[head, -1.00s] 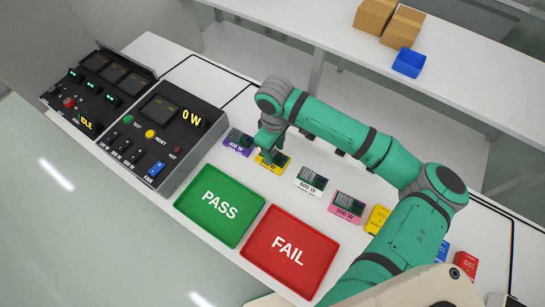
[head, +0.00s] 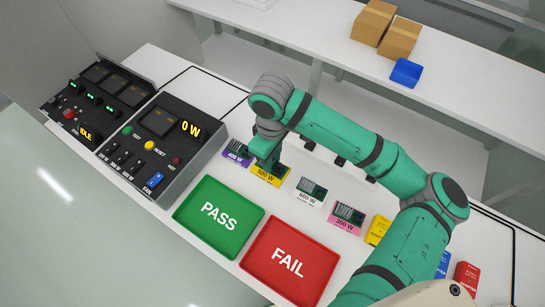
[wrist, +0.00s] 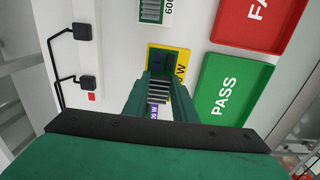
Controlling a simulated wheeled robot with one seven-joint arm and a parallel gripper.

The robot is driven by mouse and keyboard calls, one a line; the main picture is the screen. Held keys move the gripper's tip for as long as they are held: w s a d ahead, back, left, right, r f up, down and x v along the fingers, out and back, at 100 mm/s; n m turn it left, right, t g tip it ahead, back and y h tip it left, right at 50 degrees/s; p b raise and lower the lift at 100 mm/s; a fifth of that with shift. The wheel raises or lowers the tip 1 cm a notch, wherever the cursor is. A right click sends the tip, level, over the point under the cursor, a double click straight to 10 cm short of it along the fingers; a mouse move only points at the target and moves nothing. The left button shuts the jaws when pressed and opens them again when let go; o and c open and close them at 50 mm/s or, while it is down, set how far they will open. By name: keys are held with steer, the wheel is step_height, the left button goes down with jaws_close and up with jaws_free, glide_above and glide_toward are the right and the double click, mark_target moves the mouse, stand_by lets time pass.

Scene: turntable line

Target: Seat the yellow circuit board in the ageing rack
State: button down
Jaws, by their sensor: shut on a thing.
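The yellow circuit board (head: 270,174) lies on the white table, in a row between a purple-labelled and a white-labelled board. It also shows in the wrist view (wrist: 182,56). My gripper (head: 265,164) points down at this board, and in the wrist view its fingers (wrist: 165,76) are shut on it. The fingers hide part of the board. It looks to be at table height; I cannot tell whether it is lifted. I cannot make out which thing is the ageing rack.
A purple board (head: 237,151) is close beside my gripper; a white board (head: 310,191) and pink board (head: 346,215) are on the other side. The green PASS tray (head: 190,218) and red FAIL tray (head: 257,265) lie in front. A tester console (head: 180,152) stands left.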

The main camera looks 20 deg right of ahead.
steer(key=s+a+r, duration=0.4)
steer(key=s+r, duration=0.1)
steer(key=s, duration=0.4)
steer(key=shift+s+r, duration=0.2)
steer(key=shift+r, duration=0.05)
steer(key=shift+w, duration=0.1)
